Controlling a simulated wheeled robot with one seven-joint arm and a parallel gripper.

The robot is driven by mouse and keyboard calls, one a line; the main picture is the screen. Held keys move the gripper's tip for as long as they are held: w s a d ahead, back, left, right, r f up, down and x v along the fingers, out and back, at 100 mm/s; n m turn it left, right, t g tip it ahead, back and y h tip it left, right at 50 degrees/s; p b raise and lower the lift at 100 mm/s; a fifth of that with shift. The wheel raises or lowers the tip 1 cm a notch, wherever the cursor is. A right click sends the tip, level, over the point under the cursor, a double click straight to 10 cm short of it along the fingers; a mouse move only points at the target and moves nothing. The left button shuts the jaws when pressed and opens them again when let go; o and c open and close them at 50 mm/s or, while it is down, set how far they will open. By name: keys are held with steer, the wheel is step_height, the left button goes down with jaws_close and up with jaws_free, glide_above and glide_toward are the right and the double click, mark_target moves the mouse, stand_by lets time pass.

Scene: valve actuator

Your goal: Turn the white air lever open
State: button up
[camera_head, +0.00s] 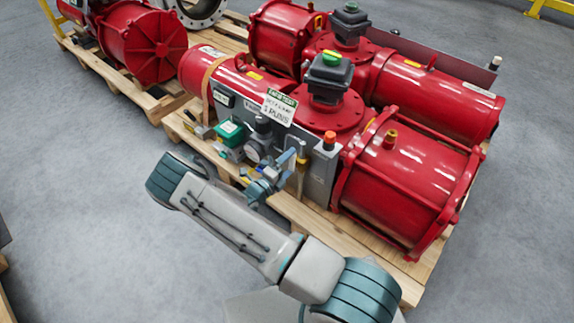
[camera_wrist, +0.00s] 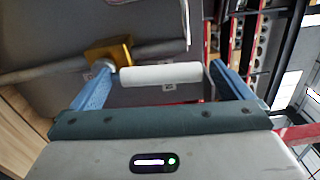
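The white air lever (camera_wrist: 150,76) shows in the wrist view as a white cylinder with a small dark mark. It lies crosswise between the two blue fingers of my gripper (camera_wrist: 160,68). The fingers are spread wide, one near each end of the lever. Whether either finger touches it I cannot tell. A brass valve body (camera_wrist: 110,52) on a grey pipe sits just behind the left finger. In the head view, my gripper (camera_head: 277,172) is at the front of the actuator's control panel, and the lever cannot be made out clearly there.
The red valve actuator (camera_head: 405,185) lies on a wooden pallet (camera_head: 345,232). Its panel carries a green box (camera_head: 230,130), a gauge (camera_head: 253,151) and an orange-capped fitting (camera_head: 329,138) close to my gripper. Another red actuator stands behind. The grey floor (camera_head: 90,210) at left is clear.

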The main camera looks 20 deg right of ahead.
steer(key=p+v, duration=0.1)
steer(key=v, duration=1.2)
steer(key=shift+s+a, duration=0.25)
steer(key=shift+a, duration=0.1)
steer(key=shift+p, duration=0.3)
steer(key=s+d+r+m+g+y+p, duration=0.2)
steer(key=r+m+g+p, duration=0.15)
steer(key=r+m, duration=0.55)
steer(key=s+d+r+m+g+y+p, duration=0.2)
steer(key=s+d+r+m+g+p, duration=0.15)
steer(key=r+m, duration=0.45)
steer(key=s+d+r+m+g+y+p, duration=0.25)
steer(key=r+m+g, duration=0.3)
steer(key=r, duration=0.65)
steer(key=s+r+m+t+y+p, duration=0.1)
steer(key=s+r+m+y+p, duration=0.1)
steer(key=r+m, duration=0.4)
steer(key=s+r+m+t+y+p, duration=0.2)
steer(key=s+r+m, duration=0.4)
steer(key=r, duration=0.5)
steer(key=s+a+r+m+t+y+p, duration=0.1)
steer(key=s+r+m+y+p, duration=0.3)
steer(key=r, duration=0.5)
steer(key=m+t+p, duration=0.1)
steer(key=m+p, duration=0.1)
steer(key=m, duration=0.1)
steer(key=shift+s, duration=0.2)
